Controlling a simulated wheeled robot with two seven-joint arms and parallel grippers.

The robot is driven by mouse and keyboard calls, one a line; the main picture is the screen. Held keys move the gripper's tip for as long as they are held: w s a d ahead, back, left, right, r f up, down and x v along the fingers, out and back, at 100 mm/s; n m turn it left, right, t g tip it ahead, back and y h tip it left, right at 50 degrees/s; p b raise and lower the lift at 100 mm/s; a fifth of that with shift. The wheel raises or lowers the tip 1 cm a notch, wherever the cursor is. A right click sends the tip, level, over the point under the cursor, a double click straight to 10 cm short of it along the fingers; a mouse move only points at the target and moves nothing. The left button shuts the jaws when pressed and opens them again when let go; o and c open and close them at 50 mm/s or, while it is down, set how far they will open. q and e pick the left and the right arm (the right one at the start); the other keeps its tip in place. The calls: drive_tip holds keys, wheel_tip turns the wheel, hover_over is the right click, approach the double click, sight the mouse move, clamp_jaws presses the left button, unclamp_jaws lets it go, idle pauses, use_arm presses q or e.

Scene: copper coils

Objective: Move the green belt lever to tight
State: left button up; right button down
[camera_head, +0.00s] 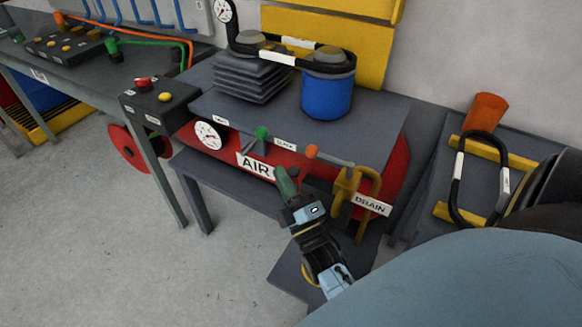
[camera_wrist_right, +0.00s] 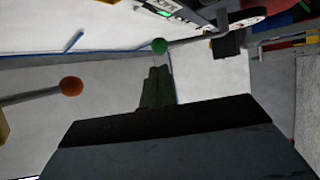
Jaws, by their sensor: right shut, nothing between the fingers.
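The green belt lever (camera_head: 262,133) shows as a round green knob at the front edge of the compressor's grey top, above the red AIR tank. Its knob also shows in the right wrist view (camera_wrist_right: 160,46), just beyond my fingertips. My right gripper (camera_head: 283,175) is shut and empty, in front of the tank and a little below and right of the knob. Its dark green fingers (camera_wrist_right: 157,75) point towards the knob with a small visible gap. A small white label (camera_head: 285,144) is right of the lever and another (camera_head: 221,120) is left; I cannot read them surely. My left gripper is out of view.
An orange-knobbed lever (camera_head: 312,151) stands close to the right of the green one. A yellow pipe bracket (camera_head: 345,190) and DRAIN label (camera_head: 372,204) are right of my gripper. A pressure gauge (camera_head: 208,135) is at the left. A belt loops over a blue cylinder (camera_head: 328,95). Floor at left is clear.

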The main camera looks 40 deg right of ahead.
sight(256, 140)
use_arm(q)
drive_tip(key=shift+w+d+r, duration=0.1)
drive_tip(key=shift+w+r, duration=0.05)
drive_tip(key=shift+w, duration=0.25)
use_arm(e)
drive_tip(key=a+x, duration=0.1)
drive_tip(key=x, duration=0.5)
drive_tip(key=shift+w+d+r, duration=0.15)
drive_tip(key=shift+w+d, duration=0.3)
drive_tip(key=shift+d, duration=0.1)
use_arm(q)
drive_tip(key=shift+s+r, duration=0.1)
use_arm(e)
drive_tip(key=shift+r, duration=0.1)
